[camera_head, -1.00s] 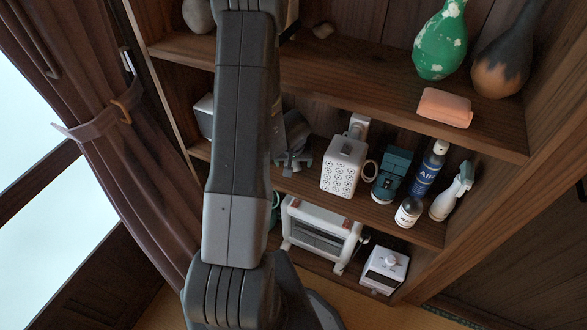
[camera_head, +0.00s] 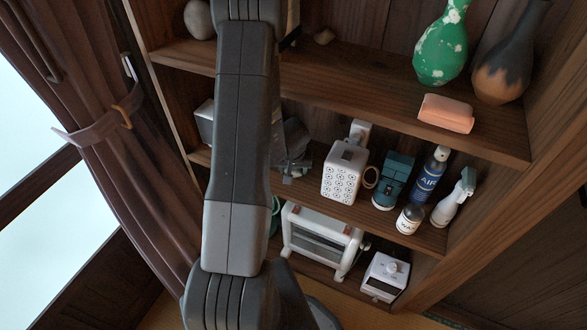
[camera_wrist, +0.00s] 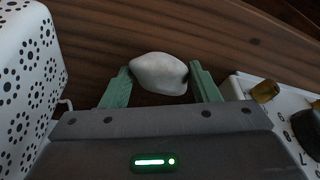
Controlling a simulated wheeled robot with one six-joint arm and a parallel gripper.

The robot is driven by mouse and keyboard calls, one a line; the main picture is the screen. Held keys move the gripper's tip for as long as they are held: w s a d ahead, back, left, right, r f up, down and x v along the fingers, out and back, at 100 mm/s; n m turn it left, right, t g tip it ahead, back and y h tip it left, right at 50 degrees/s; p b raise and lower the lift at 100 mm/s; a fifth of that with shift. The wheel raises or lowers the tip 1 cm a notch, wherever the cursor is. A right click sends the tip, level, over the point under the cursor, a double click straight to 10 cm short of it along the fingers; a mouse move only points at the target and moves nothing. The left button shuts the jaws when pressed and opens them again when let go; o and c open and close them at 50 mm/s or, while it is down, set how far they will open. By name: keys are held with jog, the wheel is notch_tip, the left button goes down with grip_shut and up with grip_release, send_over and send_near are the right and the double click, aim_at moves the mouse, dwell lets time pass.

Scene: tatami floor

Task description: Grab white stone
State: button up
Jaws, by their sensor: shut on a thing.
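In the wrist view, the white stone (camera_wrist: 159,73) is a smooth, rounded, off-white lump. My gripper (camera_wrist: 160,84) has its two green fingers on either side of the stone, shut on it. Dark wood grain lies behind the stone; I cannot tell whether the stone touches that surface. In the head view, my arm covers the middle left and the gripper and held stone are not visible.
In the wrist view, a white dotted object (camera_wrist: 28,75) stands close at left and a white device with knobs (camera_wrist: 275,105) at right. The head view shows a wooden shelf (camera_head: 400,105) with a green vase (camera_head: 440,45), a pink block (camera_head: 446,113) and bottles (camera_head: 428,175).

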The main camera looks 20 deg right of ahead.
notch_tip(320, 180, up, 7)
jog(key=p, duration=0.6)
jog(key=shift+s+r+p, duration=0.1)
jog(key=shift+p, duration=0.2)
jog(key=s+a+b, duration=1.2)
jog(key=a+b, duration=0.2)
jog(key=a, duration=0.1)
jog(key=shift+s+f, duration=0.3)
jog(key=shift+s, duration=0.05)
